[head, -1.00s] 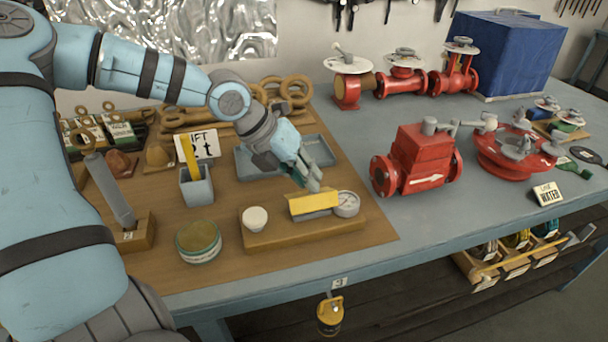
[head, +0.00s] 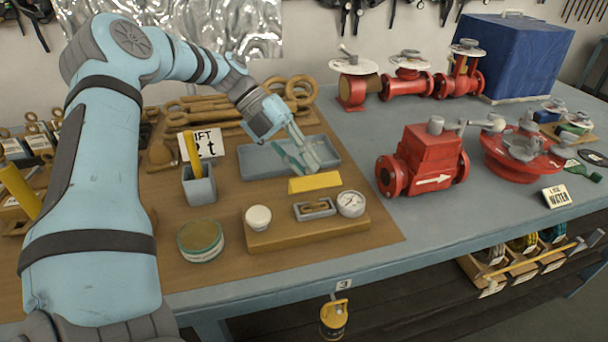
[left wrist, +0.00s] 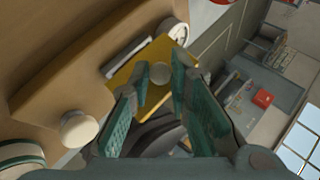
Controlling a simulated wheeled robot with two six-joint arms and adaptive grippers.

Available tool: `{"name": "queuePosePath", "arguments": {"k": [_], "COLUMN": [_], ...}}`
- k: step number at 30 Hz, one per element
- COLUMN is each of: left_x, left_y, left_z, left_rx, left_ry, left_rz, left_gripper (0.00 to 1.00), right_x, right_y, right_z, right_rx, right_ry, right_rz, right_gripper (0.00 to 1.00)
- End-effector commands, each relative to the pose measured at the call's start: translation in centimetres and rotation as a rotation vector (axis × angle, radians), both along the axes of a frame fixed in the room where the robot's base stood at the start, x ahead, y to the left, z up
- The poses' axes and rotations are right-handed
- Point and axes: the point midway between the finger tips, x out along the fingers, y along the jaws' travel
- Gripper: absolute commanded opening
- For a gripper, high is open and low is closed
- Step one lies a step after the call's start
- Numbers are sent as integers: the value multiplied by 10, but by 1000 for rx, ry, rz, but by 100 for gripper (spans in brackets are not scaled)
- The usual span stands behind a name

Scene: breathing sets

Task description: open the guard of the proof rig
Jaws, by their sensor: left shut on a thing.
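The proof rig is a wooden block (head: 300,237) on the bench, with a white knob (head: 258,217) at its left and a round gauge (head: 350,204) at its right. Its yellow guard (head: 315,182) stands tilted up along the back edge, and the small grey well (head: 315,208) in front is uncovered, with a brownish piece in it. My left gripper (head: 308,168) is behind the guard, shut on it. In the left wrist view, its green-padded fingers (left wrist: 160,92) flank a round grey knob on the yellow guard (left wrist: 135,83). My right gripper is out of view.
A blue-grey tray (head: 257,165) lies right behind the rig. A grey cup (head: 198,187) with a yellow item and a round tin (head: 200,241) stand to the left. A red valve body (head: 425,160) stands to the right.

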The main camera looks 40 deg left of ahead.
Motion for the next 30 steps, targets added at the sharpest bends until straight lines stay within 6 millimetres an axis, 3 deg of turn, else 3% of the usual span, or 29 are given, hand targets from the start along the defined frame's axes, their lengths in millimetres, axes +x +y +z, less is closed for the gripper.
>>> {"name": "queuePosePath", "arguments": {"k": [1, 12, 30], "left_x": [1, 7, 8], "left_y": [2, 12, 14], "left_z": [-7, -11, -10], "left_rx": [-25, -202, -248], "left_ry": [25, 150, 184], "left_rz": [0, -2, -4], "left_gripper": [0, 0, 0], "right_x": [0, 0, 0], "right_y": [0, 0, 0], "right_z": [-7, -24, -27], "right_rx": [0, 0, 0], "right_ry": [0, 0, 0], "right_rz": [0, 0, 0], "right_gripper": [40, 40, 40]}}
